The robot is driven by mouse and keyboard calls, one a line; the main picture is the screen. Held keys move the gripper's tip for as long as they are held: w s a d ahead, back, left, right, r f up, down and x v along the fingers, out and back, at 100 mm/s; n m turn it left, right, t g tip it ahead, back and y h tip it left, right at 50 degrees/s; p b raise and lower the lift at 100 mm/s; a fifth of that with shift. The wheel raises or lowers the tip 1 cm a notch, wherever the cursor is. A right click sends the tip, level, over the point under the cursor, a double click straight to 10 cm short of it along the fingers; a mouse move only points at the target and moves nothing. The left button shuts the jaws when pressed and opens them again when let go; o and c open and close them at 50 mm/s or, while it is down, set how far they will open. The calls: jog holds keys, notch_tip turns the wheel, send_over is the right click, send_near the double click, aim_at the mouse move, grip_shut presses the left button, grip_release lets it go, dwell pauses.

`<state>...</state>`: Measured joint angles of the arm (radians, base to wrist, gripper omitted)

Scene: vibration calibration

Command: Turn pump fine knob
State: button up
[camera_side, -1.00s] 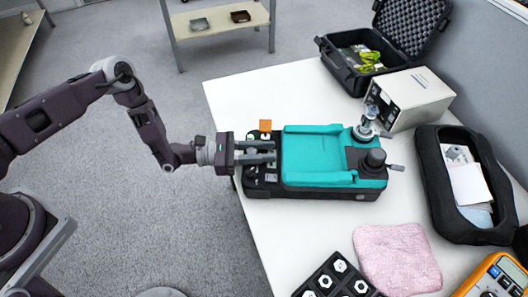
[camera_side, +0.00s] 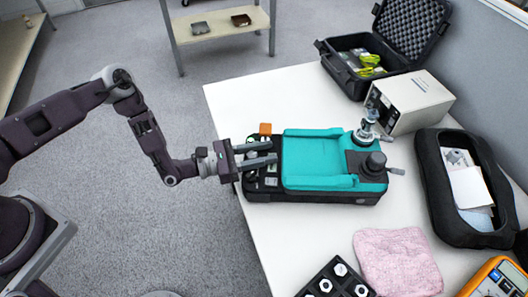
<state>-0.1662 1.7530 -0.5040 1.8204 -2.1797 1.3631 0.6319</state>
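The pump (camera_side: 318,158) is a teal and black unit lying on the white table. Its left end is a black panel (camera_side: 262,182) with small pale knobs or buttons, partly hidden by my gripper. Which of these is the fine knob cannot be told. Nothing shows clearly between the fingers. A dark round knob (camera_side: 375,161) with a lever stands at the pump's right end.
An open black case (camera_side: 345,82) is behind. A black pouch (camera_side: 428,190), pink cloth (camera_side: 398,262), black tray (camera_side: 337,284) and orange meter (camera_side: 500,281) lie right and in front.

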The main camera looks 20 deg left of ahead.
jog(key=shift+o, duration=0.9)
jog(key=shift+g, duration=0.3)
jog(key=m+g+h, duration=0.2)
jog(key=m+g, duration=0.1)
jog(key=shift+s+d+h, duration=0.2)
jog(key=shift+h, duration=0.1)
jog(key=m+g, duration=0.1)
jog(key=g, duration=0.1)
jog(key=m+g+h, duration=0.1)
jog(key=g, duration=0.1)
jog(key=s+m+g, duration=0.1)
jog(key=shift+s+d+m+g, duration=0.1)
jog(key=shift+d+m+g, duration=0.15)
jog(key=shift+m+g, duration=0.15)
jog(key=a, duration=0.7)
jog(key=shift+s, duration=0.4)
notch_tip(320, 180, up, 8)
jog(key=m+g, duration=0.3)
jog(key=m, duration=0.1)
notch_tip(320, 180, up, 21)
jog(key=m+g+y, duration=0.2)
jog(key=m+y, duration=0.8)
send_over(247, 154)
jog(key=s+a, duration=0.5)
jog(key=s, duration=0.7)
jog(key=shift+s+d+r, duration=0.1)
jog(key=shift+s+r, duration=0.1)
